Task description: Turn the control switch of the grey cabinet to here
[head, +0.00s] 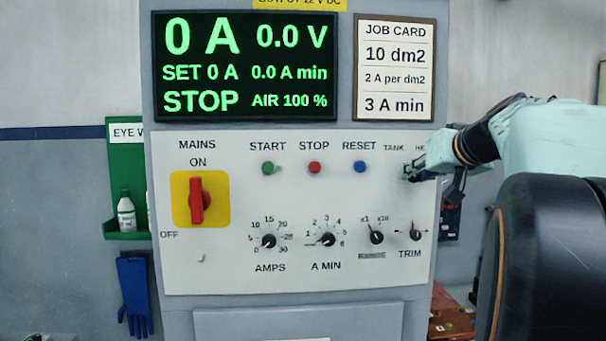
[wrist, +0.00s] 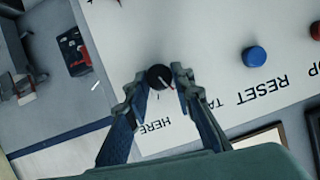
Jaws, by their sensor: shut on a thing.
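The grey cabinet (head: 370,318) has a white front panel with the labels TANK and HE..., the rest covered, at its upper right in the head view. My gripper (head: 412,172) is at the panel just below these labels and hides the control switch there. In the wrist view the control switch (wrist: 158,76) is a small round black knob with a pale pointer line. My gripper (wrist: 158,86) has one finger on each side of it and is shut on it. The HERE label lies below the knob. The pointer slants down and right, seemingly between HERE and the partly covered TANK label.
START, STOP and RESET buttons, the blue RESET (head: 360,167) nearest, sit left of my gripper. Below are the RANGE knob (head: 376,237) and TRIM knob (head: 415,234). The red MAINS switch (head: 197,198) is far left. A display (head: 245,65) reads STOP.

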